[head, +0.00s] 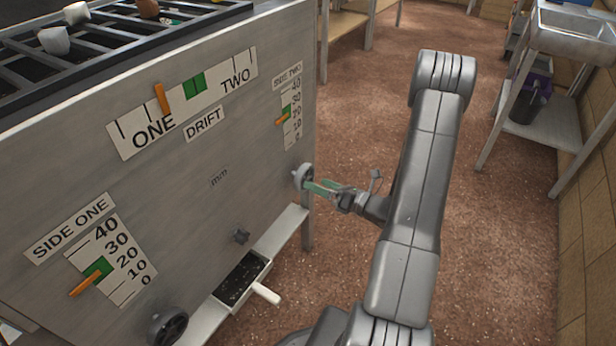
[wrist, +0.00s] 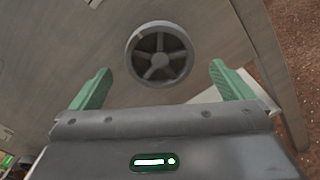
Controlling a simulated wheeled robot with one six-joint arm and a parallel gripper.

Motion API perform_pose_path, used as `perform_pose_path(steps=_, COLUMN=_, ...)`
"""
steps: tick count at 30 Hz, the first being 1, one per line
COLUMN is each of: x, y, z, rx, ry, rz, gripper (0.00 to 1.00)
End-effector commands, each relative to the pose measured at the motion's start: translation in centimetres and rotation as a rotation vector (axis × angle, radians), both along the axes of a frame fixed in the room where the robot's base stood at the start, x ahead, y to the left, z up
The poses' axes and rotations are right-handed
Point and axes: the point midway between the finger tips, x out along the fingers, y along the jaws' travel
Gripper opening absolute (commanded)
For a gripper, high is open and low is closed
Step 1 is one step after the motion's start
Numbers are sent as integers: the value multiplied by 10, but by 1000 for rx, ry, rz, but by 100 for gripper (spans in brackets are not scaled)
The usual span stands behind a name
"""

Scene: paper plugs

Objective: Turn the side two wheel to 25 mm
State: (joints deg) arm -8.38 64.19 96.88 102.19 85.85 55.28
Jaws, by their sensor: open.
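The side two wheel (head: 302,176) is a grey handwheel low on the right end of the panel. In the wrist view the wheel (wrist: 160,54) shows its spokes and a pale mark on the upper left rim. My gripper (head: 318,187) is open with green fingers pointing at the wheel. In the wrist view the gripper (wrist: 160,69) has one finger on each side of the wheel, with gaps; whether the tips reach its depth is unclear. The side two scale (head: 290,115) runs 0 to 40. Its orange pointer (head: 282,120) sits by the green patch's lower edge, roughly the low twenties.
The side one scale (head: 112,262) and another handwheel (head: 168,326) are at left. The drift scale (head: 183,103) is above. Open floor lies right of the panel.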

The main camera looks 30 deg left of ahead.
Motion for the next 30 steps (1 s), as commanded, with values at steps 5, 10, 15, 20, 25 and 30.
perform_pose_path(steps=5, x=0, y=0, z=0, rx=0, ry=-2, rz=0, gripper=100)
perform_pose_path(steps=10, x=0, y=4, z=0, rx=0, ry=-3, rz=1, gripper=100)
perform_pose_path(steps=15, x=1, y=13, z=0, rx=0, ry=-3, rz=1, gripper=100)
perform_pose_path(steps=20, x=1, y=21, z=0, rx=0, ry=-3, rz=1, gripper=100)
perform_pose_path(steps=25, x=2, y=29, z=0, rx=-1, ry=-3, rz=1, gripper=100)
perform_pose_path(steps=30, x=2, y=38, z=0, rx=0, ry=-3, rz=1, gripper=100)
